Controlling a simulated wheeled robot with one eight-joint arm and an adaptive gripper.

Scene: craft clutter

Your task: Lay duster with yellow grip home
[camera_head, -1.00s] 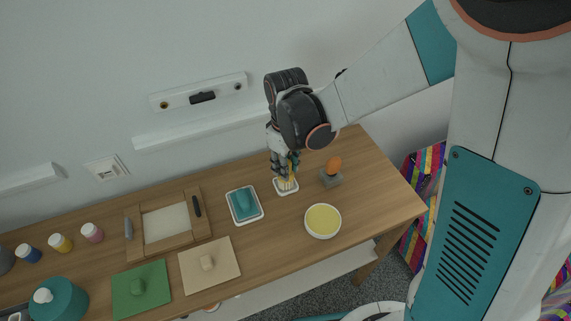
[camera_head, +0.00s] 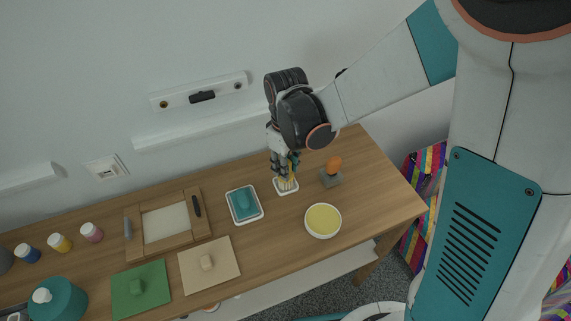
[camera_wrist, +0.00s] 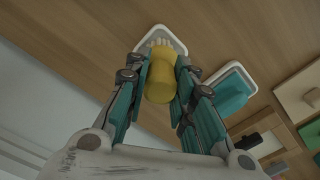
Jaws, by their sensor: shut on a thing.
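The duster with the yellow grip (camera_wrist: 160,82) is between the two fingers of my gripper (camera_wrist: 163,75), which is shut on its yellow handle. Its pale bristle end (camera_wrist: 160,43) points down at a small white tray (camera_wrist: 179,47). In the head view my gripper (camera_head: 285,168) is low over the table, and the duster (camera_head: 287,183) shows below the fingers within the outline of the white tray (camera_head: 294,190). I cannot tell whether the bristles touch the tray floor.
Left of the duster is a white tray (camera_head: 261,215) with a teal block (camera_head: 243,204). To the right are an orange-topped grey block (camera_head: 331,179) and a yellow-filled bowl (camera_head: 323,220). A wooden frame (camera_head: 165,243), boards and paint jars (camera_head: 60,243) fill the left. The wall is close behind.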

